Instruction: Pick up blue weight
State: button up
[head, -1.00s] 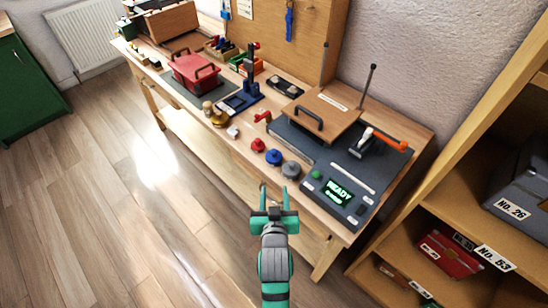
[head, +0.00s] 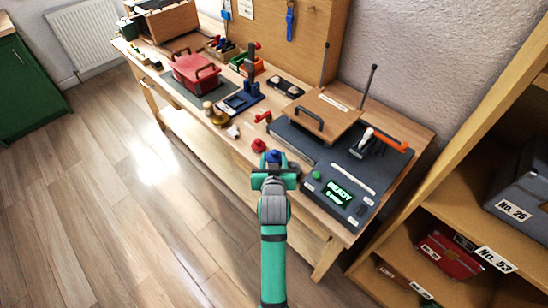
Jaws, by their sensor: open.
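The blue weight (head: 273,156) stands near the front edge of the workbench. My gripper (head: 274,164) reaches over the bench edge from the front with its fingers open around the blue weight, one on each side as seen from here. Its lower part is hidden behind my gripper, and I cannot tell whether the fingers touch it. The red weight (head: 259,146) stands just behind and to the left. The grey weight (head: 294,169) is to the right, mostly hidden by my gripper.
The dark device with the READY screen (head: 340,193) is close on the right, with a wooden lid (head: 320,113) behind. A small red clamp (head: 263,117) and a brass piece (head: 209,107) lie to the left. Shelves (head: 440,215) stand at the right.

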aim_at(274, 153)
jog(key=x, duration=0.4)
jog(key=shift+w, duration=0.2)
jog(key=shift+w+d+f, duration=0.1)
jog(key=shift+w+d, duration=0.05)
jog(key=shift+d, duration=0.05)
grip_shut()
jog(key=shift+a, duration=0.1)
